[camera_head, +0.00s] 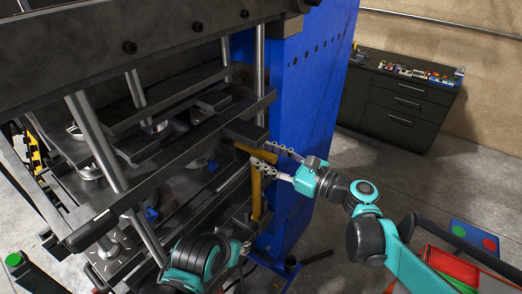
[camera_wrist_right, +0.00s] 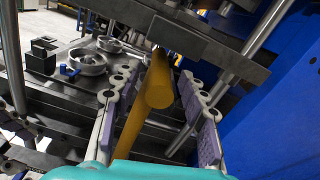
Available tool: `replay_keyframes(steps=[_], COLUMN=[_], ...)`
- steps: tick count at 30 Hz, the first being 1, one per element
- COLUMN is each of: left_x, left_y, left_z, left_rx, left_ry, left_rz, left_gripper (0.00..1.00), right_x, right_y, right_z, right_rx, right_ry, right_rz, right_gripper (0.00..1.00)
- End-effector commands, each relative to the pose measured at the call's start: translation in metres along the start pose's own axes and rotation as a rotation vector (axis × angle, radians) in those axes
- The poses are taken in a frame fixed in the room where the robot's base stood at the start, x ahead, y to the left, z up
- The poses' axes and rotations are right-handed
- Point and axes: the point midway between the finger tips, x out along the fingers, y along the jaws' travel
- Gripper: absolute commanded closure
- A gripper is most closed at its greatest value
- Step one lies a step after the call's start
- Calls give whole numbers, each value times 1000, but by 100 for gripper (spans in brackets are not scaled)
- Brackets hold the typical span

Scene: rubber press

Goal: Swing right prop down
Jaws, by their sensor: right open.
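The right prop (camera_head: 257,190) is a yellow bar standing roughly upright at the right front of the press, with a short yellow crosspiece at its top. My right gripper (camera_head: 263,156) is at the prop's upper end, with its fingers apart. In the right wrist view the yellow prop (camera_wrist_right: 131,135) runs between the two spread fingers, its round end (camera_wrist_right: 159,92) toward the camera. Gaps show on both sides, so my right gripper (camera_wrist_right: 160,88) is open and around the prop without visible grip. My left gripper (camera_head: 245,248) is at the bottom, largely hidden by its own arm.
The dark press (camera_head: 150,110) with plates and steel columns fills the left. A blue press side panel (camera_head: 305,100) stands close behind the right gripper. A dark cabinet (camera_head: 400,100) stands at the back right. Red and green bins (camera_head: 450,262) are at lower right. Open floor lies between.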

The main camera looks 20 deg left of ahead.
Motion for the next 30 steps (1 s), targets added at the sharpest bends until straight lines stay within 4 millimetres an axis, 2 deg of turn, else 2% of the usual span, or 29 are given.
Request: replay_keyframes(steps=[5,14,18,19,30], left_x=[-2,-2,-2,-2,-1], left_y=[0,0,0,0,0], left_z=[-2,-2,-2,-2,0], left_rx=[0,0,0,0,0], left_ry=[0,0,0,0,0], left_rz=[0,0,0,0,0], left_gripper=[60,60,60,60,60], right_x=[17,20,20,20,22], right_y=[0,0,0,0,1], right_z=[0,0,0,0,0], right_rx=[-1,-1,-1,-1,-26], right_ry=[0,1,1,1,0], right_rz=[2,0,0,-1,-2], right_gripper=[57,57,94,100,100])
